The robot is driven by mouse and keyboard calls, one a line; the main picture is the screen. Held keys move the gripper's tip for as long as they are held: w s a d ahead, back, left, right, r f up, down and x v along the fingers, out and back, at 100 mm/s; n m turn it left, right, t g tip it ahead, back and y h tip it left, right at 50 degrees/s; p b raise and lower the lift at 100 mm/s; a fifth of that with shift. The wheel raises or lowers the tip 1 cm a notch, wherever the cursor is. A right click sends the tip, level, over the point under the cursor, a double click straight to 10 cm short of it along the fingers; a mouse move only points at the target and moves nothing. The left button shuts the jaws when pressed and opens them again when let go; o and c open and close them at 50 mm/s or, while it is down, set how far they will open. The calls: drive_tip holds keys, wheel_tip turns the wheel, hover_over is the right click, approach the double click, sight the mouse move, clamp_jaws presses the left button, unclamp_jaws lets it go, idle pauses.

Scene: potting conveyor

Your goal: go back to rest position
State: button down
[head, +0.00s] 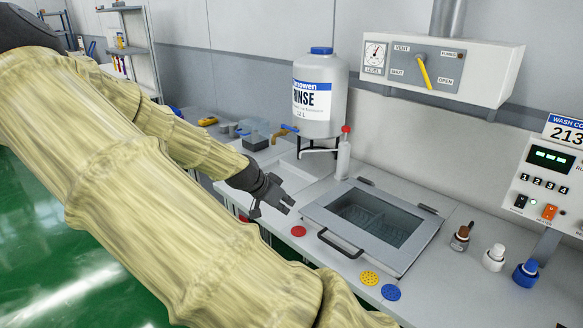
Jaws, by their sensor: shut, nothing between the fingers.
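My arm, in a pale yellow cover, fills the left and lower part of the head view. My gripper (283,207), dark grey, is at the end of the arm. Its fingers are shut with nothing between them. It is over the front edge of the counter, left of the wash basin with the grey-framed clear lid (338,222) and above and left of a red disc (298,231). Part of the counter is hidden behind my arm.
A rinse tank (320,100) stands behind the gripper, with a white bottle with a red top (344,160) nearby. Yellow (370,278) and blue (391,292) discs and several small bottles are at right. Green floor (50,240) is open at left.

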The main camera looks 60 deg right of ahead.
drive_tip(key=shift+v, duration=2.55)
drive_tip(key=s+a+f+n+y, duration=0.15)
drive_tip(key=a+f+n, duration=0.25)
drive_tip(key=f, duration=0.5)
drive_tip(key=s+a+f+n, duration=0.3)
drive_tip(key=a+f, duration=0.1)
drive_tip(key=f, duration=0.5)
drive_tip(key=s+a+f+n+y, duration=0.15)
drive_tip(key=a+f+n, duration=0.3)
drive_tip(key=f, duration=0.45)
drive_tip(key=s+a+f+n+y, duration=0.1)
drive_tip(key=s+a+f, duration=0.3)
drive_tip(key=a, duration=0.4)
drive_tip(key=s+a+f+n+t+y, duration=0.1)
drive_tip(key=s+a+f+n, duration=0.3)
drive_tip(key=a, duration=0.5)
drive_tip(key=s+a+f+n+y, duration=0.2)
drive_tip(key=s+a+f, duration=0.3)
drive_tip(key=a, duration=0.4)
drive_tip(key=shift+s+f+n+t+y, duration=0.35)
drive_tip(key=shift+f+n+y, duration=0.1)
drive_tip(key=shift+n, duration=0.3)
